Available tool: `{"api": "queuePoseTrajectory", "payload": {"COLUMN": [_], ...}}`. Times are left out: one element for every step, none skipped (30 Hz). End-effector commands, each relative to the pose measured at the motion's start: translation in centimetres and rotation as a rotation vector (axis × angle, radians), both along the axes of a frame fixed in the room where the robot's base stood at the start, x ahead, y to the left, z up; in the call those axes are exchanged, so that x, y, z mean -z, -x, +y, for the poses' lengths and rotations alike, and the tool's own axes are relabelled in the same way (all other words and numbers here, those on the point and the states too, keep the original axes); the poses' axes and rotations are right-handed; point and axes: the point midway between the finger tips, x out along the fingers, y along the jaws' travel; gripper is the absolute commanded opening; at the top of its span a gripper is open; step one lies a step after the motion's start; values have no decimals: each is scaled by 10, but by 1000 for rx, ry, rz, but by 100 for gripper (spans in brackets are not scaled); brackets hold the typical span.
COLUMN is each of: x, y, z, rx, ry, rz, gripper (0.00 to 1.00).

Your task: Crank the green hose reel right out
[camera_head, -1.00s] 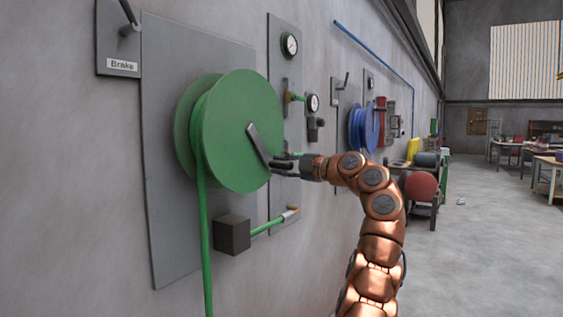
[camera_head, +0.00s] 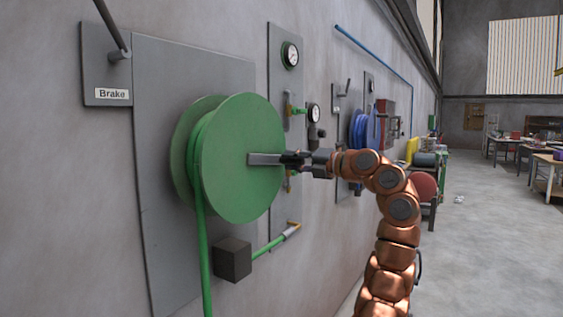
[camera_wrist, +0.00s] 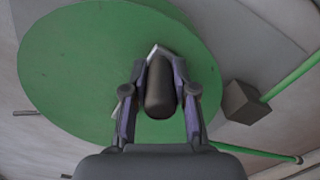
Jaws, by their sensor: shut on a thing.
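The green hose reel (camera_head: 236,188) is mounted on a grey wall plate. Its grey crank arm (camera_head: 266,159) lies about level, pointing right from the hub. My gripper (camera_head: 297,160) is at the arm's outer end. In the wrist view my gripper (camera_wrist: 160,95) has its fingers on both sides of the dark crank handle (camera_wrist: 160,88), shut on it. The reel face (camera_wrist: 75,60) fills much of that view. Green hose (camera_head: 203,250) hangs down from the reel's left side. The brake lever (camera_head: 109,25) sits above a "Brake" label at upper left.
A dark block (camera_head: 232,259) with a green pipe (camera_head: 268,247) juts out below the reel. Gauges (camera_head: 289,55) and valves are right of it. A blue reel (camera_head: 362,137) and a red stool (camera_head: 424,186) stand farther back.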

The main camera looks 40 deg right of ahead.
Motion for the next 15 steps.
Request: {"api": "queuePoseTrajectory", "payload": {"x": [-8, -9, -11, -12, -13, -15, -16, -16, -17, -17, -18, -18, -18, -18, -18], "y": [2, 2, 3, 3, 3, 4, 4, 4, 5, 5, 5, 5, 5, 5, 5], "z": [1, 1, 2, 2, 2, 2, 2, 3, 2, 3, 3, 3, 3, 3, 3], "rx": [-3, -4, -5, -6, -7, -7, -7, -7, -7, -7, -8, -8, -8, -8, -8], "ry": [24, 38, 54, 64, 75, 87, 96, 102, 110, 116, 121, 125, 127, 129, 131], "rz": [-10, -16, -24, -27, -33, -37, -41, -43, -48, -50, -51, -53, -54, -55, -55], "gripper": [0, 0, 0, 0, 0, 0, 0, 0, 0, 0, 0, 0, 0, 0, 0]}}
